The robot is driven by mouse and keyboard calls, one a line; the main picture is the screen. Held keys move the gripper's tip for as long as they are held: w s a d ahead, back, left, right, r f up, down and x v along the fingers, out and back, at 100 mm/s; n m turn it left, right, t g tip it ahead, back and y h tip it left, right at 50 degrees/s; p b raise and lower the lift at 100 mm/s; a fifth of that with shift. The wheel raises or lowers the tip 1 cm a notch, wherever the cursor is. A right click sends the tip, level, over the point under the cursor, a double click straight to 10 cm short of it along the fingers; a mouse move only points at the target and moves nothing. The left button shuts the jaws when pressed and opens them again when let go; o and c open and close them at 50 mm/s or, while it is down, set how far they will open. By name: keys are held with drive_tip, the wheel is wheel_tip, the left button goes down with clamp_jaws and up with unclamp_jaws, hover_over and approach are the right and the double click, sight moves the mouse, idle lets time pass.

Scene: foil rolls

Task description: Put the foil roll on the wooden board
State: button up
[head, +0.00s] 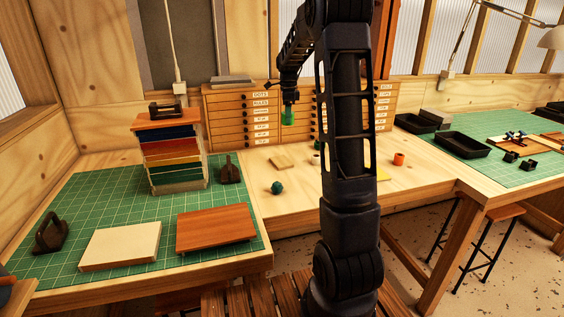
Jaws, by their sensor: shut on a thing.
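My gripper (288,108) hangs in front of the drawer cabinet, above the back of the middle bench. It is shut on a small green cylinder, the foil roll (288,118), and holds it in the air, roughly upright. A small pale square wooden board (281,162) lies flat on the bench below the roll, apart from it. Its visible top is bare. The finger contact is too small to make out in detail.
A dark teal object (277,187) stands nearer the front. The drawer cabinet (235,118) closes off the back.

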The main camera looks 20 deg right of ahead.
hover_over(281, 161)
wheel_tip(281, 161, down, 20)
drive_tip(key=shift+r, duration=0.1)
idle(0.6)
drive_tip(key=o, duration=1)
drive_tip(key=shift+f, duration=0.2)
drive_tip(key=shift+o, duration=0.2)
